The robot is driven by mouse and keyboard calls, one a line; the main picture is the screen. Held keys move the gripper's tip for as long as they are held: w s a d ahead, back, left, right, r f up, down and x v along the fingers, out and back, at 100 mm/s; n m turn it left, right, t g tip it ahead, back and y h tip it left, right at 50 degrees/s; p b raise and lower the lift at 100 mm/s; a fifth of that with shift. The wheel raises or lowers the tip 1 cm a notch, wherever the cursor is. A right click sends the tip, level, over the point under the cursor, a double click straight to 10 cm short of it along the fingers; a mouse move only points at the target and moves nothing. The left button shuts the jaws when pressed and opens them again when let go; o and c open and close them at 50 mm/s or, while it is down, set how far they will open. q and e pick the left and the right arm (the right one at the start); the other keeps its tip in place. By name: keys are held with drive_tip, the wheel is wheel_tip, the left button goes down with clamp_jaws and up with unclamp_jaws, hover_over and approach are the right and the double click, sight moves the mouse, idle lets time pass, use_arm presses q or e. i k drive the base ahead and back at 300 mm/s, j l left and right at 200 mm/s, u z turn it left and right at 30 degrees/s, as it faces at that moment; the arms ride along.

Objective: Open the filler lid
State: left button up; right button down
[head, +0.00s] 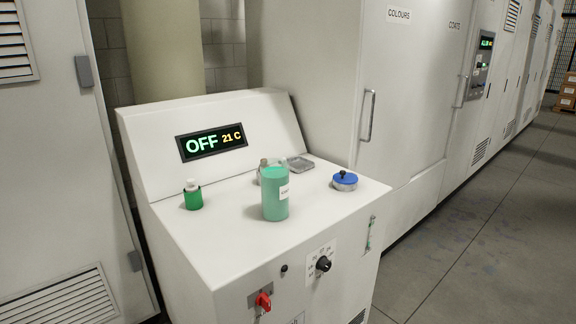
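A round blue lid (345,178) with a small dark knob on top sits on a short metal neck at the right of the white machine's top. It looks closed, lying flat on the neck. No label on it is readable, so I take it as the filler lid by its look. Neither of my grippers is in the head view.
The white machine (245,240) has a display (212,141) reading OFF and 21 C. On its top stand a green container (275,195), a small green bottle (193,197) and a grey tray (300,164). A red switch (263,301) and black dial (323,264) are on the front.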

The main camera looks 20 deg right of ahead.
sight(343, 178)
drive_tip(key=l, duration=1.25)
